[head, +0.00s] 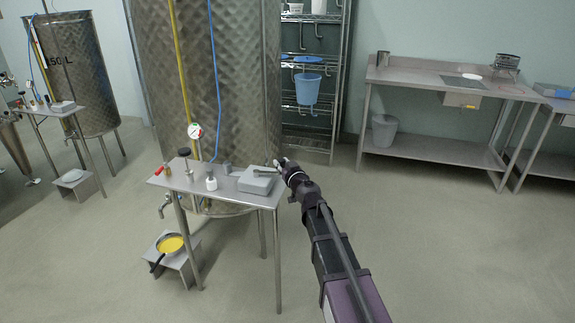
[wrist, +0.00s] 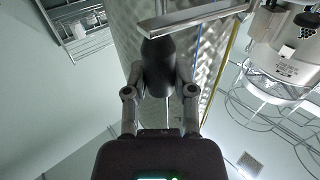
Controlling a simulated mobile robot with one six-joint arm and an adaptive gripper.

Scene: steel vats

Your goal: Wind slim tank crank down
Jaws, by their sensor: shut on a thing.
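The crank is on a grey box (head: 257,181) at the right end of a small steel table (head: 222,192) in front of a tall quilted steel tank (head: 225,80). In the wrist view the crank's flat metal arm (wrist: 195,18) crosses above a dark rounded handle (wrist: 158,55). My gripper (head: 281,164) is at the right side of the box in the head view. In the wrist view my gripper (wrist: 159,75) has its fingers on both sides of the dark handle, shut on it. The crank's far parts are too small to tell in the head view.
The table also holds a dial gauge (head: 195,131), a white bottle (head: 211,182) and a red-ended valve (head: 158,171). A yellow-filled pan (head: 170,244) stands on a low stand at left. A shelf rack (head: 312,80) and steel bench (head: 440,85) stand behind. The floor at right is clear.

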